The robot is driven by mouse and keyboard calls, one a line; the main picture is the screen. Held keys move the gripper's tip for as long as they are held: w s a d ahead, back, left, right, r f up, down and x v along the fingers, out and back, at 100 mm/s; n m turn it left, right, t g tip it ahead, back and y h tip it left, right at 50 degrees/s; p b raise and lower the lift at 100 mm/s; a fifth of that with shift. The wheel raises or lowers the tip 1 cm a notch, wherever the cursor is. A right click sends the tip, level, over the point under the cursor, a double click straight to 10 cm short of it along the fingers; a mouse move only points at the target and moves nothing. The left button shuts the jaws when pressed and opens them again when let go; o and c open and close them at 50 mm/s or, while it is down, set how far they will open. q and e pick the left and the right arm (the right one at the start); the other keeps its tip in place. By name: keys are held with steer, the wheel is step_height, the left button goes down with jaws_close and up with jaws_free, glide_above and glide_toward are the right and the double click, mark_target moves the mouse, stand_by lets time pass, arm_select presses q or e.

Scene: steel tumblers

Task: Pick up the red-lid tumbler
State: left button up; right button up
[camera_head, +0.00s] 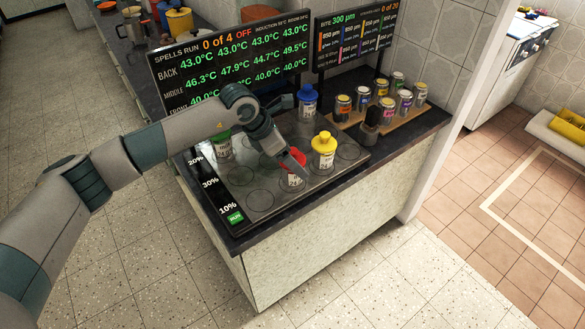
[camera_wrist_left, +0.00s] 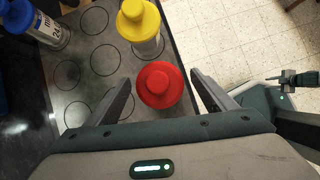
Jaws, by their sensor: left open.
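The red-lid tumbler (camera_head: 293,180) stands upright on the dark hob panel near the counter's front edge, with a pale labelled body. In the left wrist view its round red lid (camera_wrist_left: 160,85) is seen from above. My left gripper (camera_head: 297,160) reaches down over it in the head view, covering part of the lid. In the left wrist view my left gripper (camera_wrist_left: 163,82) is open, with one finger to each side of the lid and a gap showing on both sides.
A yellow-lid tumbler (camera_head: 323,152) stands close by, just beyond the red one. A blue-lid tumbler (camera_head: 307,103) is at the back and a green-lid one (camera_head: 222,144) to the left. Several cans stand on a wooden board (camera_head: 398,122). Display screens (camera_head: 232,62) rise behind.

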arm_select(q)
steer(key=shift+w+d+f+p, duration=0.15)
steer(key=shift+d+f+p, duration=0.2)
steer(key=shift+f+p, duration=0.25)
steer(key=shift+p+x, duration=0.55)
steer(key=shift+x, duration=0.5)
steer(key=shift+w+d+f, duration=0.15)
steer(key=shift+d+f, duration=0.1)
steer(key=shift+f, duration=0.35)
steer(key=c, duration=1.4)
steer(key=shift+o, duration=0.2)
steer(key=shift+r, duration=0.2)
